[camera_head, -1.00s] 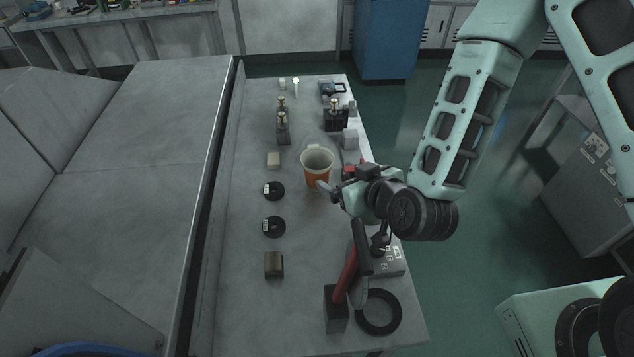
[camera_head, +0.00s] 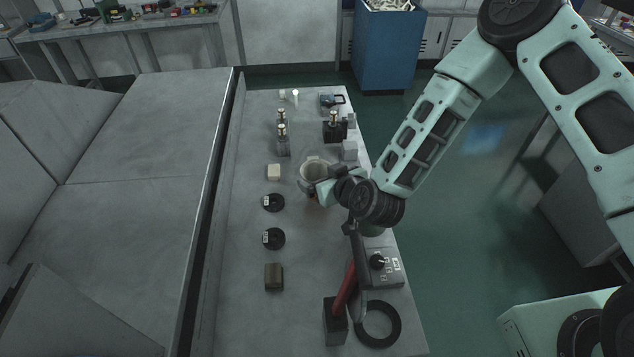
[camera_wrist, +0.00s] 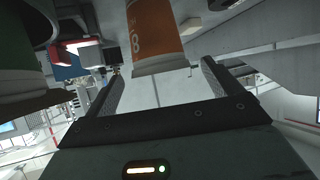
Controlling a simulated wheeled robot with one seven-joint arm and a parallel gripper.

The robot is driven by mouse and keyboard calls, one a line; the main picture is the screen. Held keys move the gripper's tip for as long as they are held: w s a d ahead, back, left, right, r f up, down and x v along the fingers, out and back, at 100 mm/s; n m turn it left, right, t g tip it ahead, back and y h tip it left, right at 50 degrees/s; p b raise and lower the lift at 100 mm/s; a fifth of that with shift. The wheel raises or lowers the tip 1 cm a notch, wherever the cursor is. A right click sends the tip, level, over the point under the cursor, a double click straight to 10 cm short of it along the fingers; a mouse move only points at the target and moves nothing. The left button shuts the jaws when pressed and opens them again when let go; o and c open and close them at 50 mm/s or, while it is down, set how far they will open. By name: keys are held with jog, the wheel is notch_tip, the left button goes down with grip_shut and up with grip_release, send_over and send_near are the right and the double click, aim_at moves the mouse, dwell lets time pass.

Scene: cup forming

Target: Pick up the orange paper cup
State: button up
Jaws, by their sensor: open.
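The orange paper cup (camera_head: 314,167) stands on the long grey table in the head view. Its pale open rim shows, and my gripper hides most of its body. In the wrist view the cup (camera_wrist: 157,38) shows orange with white marks and a pale band at its rim. My gripper (camera_head: 317,190) is at the near side of the cup in the head view. In the wrist view my gripper (camera_wrist: 162,72) is open, one finger on each side of the cup's rim end. I cannot tell whether either finger touches it.
Two black discs (camera_head: 273,203) and a small pale block (camera_head: 274,172) lie left of the cup. Metal-topped bottles (camera_head: 283,141) stand behind it. A control box (camera_head: 381,267), a red-handled tool (camera_head: 345,288) and a black ring (camera_head: 378,324) are nearer. The table's left strip is clear.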

aim_at(311, 170)
jog(key=shift+p+x, duration=0.35)
jog(key=shift+x, duration=1.2)
jog(key=c, duration=1.3)
jog(key=shift+r, duration=0.2)
